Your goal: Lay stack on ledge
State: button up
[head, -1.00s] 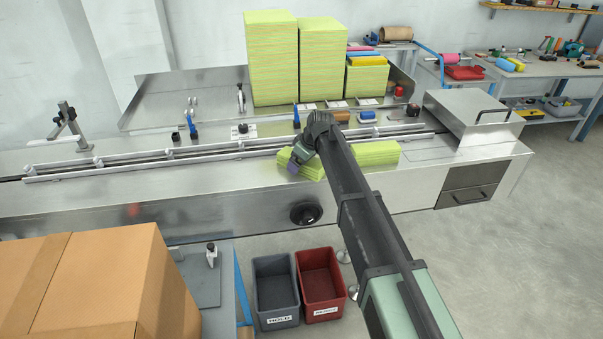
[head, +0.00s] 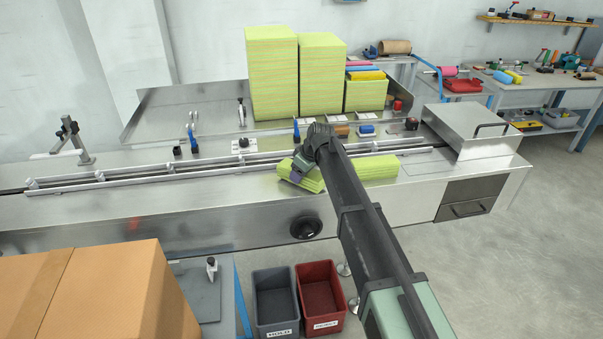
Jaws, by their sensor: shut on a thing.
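My gripper (head: 301,171) is shut on a yellow-green cloth stack (head: 313,183) at the front ledge (head: 225,203) of the steel machine. The held stack looks tilted; the gripper covers part of it, and I cannot tell whether its underside touches the ledge. A second yellow-green stack (head: 380,168) lies flat on the ledge just right of my arm. My arm hides the gap between the two stacks.
A rail (head: 180,174) runs behind the ledge. Tall cloth piles (head: 272,75) stand at the back. A grey bin (head: 276,302) and a red bin (head: 320,298) are below. Cardboard boxes (head: 105,290) fill the lower left. The ledge left of the held stack is clear.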

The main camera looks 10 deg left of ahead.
notch_tip(320, 180, up, 19)
jog(key=n+g+p, duration=0.3)
jog(key=n+p, duration=0.6)
jog(key=p, duration=0.9)
notch_tip(320, 180, down, 20)
jog(key=b, duration=2)
jog(key=shift+f, duration=0.25)
jog(key=shift+r, duration=0.3)
jog(key=shift+f, duration=0.2)
jog(key=o, duration=1)
jog(key=shift+r, duration=0.15)
